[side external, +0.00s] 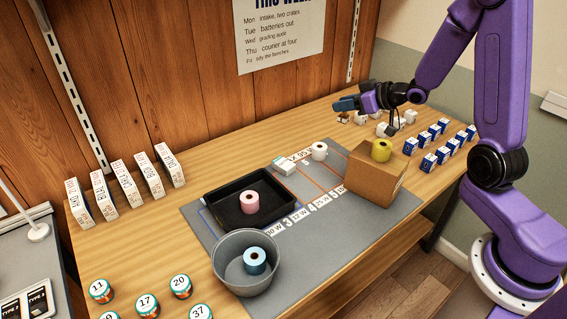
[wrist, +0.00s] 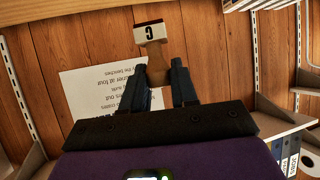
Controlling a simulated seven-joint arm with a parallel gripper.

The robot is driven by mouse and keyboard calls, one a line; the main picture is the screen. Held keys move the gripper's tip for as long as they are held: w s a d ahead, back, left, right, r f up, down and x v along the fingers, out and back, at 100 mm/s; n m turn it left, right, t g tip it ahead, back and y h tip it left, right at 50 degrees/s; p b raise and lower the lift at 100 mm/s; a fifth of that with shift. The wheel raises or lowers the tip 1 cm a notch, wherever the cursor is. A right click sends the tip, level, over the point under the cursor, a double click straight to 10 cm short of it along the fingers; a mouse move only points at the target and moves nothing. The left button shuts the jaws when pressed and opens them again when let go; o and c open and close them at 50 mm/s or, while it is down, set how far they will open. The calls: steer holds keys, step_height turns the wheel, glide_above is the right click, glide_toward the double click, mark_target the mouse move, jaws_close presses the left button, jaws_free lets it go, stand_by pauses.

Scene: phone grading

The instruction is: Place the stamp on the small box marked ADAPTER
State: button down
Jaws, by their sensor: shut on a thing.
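My gripper (wrist: 159,85) is shut on the brown handle of a stamp (wrist: 154,50). In the wrist view the stamp sticks out past the fingertips, its pale end with a dark letter facing outward. In the side external view my gripper (side external: 347,104) is level above the back of the bench, fingers pointing left; the held stamp is not clear there. A small white box (side external: 284,165) lies on the grey mat, left of a white roll. I cannot read ADAPTER on any box. My gripper is well above and right of the white box.
The grey mat (side external: 300,245) holds a black tray (side external: 215,197) with a pink roll, a grey bucket (side external: 235,287) with a blue roll, and a brown carton (side external: 368,182) under a yellow roll. Several blue-white boxes (side external: 428,162) stand right; white boxes (side external: 127,183) stand left.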

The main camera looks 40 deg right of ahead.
steer(key=a+n+y, duration=0.1)
steer(key=a, duration=0.9)
glide_above(283, 162)
steer(key=shift+g, duration=0.3)
steer(key=f, duration=1.5)
steer(key=shift+s, duration=0.25)
steer(key=shift+w+f, duration=0.1)
steer(key=shift+f, duration=1.5)
steer(key=shift+f, duration=0.1)
steer(key=c, duration=0.9)
jaws_free()
steer(key=shift+o, duration=0.2)
